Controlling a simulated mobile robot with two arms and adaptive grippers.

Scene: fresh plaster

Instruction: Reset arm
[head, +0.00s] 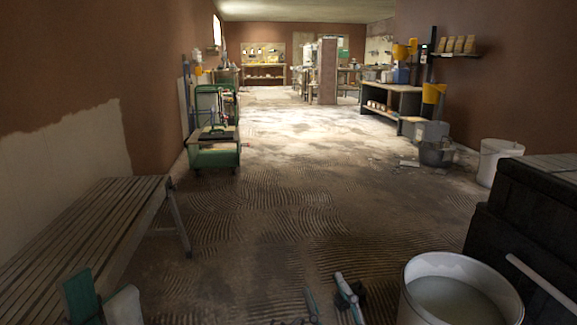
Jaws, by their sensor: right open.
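My right gripper (327,288) shows at the bottom edge, right of the middle. Its two grey fingers are apart, with nothing seen between them. It is in front of the ridged floor and left of a white bucket (408,290). The rest of this arm is cut off by the frame's lower edge. I cannot make out my left gripper.
A slatted bench (90,225) runs along the left, with green and pale pieces (80,297) at its near end. Dark stacked crates (520,215) stand at the right. A green cart (215,155) stands further back. The middle floor (290,200) is clear.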

